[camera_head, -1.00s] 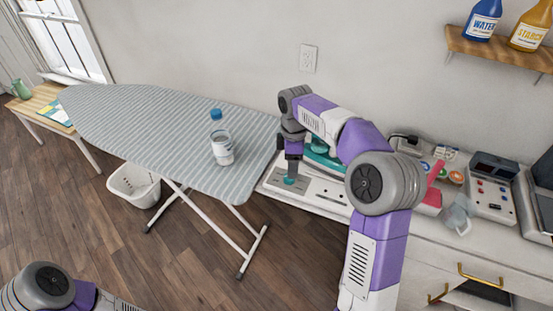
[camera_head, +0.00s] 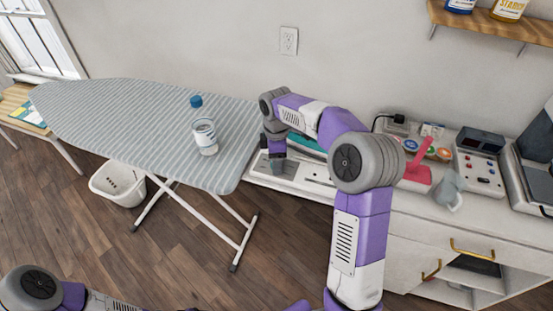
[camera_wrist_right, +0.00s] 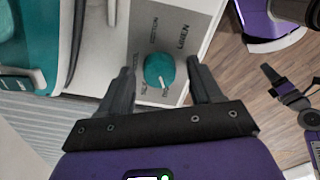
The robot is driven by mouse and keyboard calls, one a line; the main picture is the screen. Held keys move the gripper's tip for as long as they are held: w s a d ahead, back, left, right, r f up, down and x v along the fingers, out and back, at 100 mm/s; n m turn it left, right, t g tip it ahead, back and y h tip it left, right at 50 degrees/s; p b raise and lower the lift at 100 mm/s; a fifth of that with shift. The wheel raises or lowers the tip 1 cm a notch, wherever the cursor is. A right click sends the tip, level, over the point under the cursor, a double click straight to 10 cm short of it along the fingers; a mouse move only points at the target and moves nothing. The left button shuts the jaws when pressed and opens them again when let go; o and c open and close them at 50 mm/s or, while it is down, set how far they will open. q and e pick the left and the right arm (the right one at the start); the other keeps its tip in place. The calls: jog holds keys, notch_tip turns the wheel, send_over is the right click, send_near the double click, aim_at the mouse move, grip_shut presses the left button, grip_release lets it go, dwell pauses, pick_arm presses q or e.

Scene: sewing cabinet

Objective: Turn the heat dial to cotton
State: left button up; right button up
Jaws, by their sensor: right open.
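The teal heat dial (camera_wrist_right: 158,70) sits on a grey panel in the right wrist view, with a short white pointer mark towards its lower right edge. The word COTTON (camera_wrist_right: 153,34) is printed beyond it and LINEN (camera_wrist_right: 183,38) to the right of that; other lettering near the dial is hard to read. My right gripper (camera_wrist_right: 159,67) is open, with one finger on each side of the dial; contact cannot be told. In the head view my right gripper (camera_head: 277,160) points down at the counter's left end and hides the dial. My left gripper is out of view.
A striped ironing board (camera_head: 130,125) with a water bottle (camera_head: 204,130) stands to the left. The teal iron (camera_head: 308,148) is behind my right arm. A red item (camera_head: 419,168), a grey cup (camera_head: 448,190) and a control box (camera_head: 480,165) stand right on the counter.

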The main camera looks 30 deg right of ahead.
jog(key=c, duration=1)
jog(key=shift+c, duration=0.2)
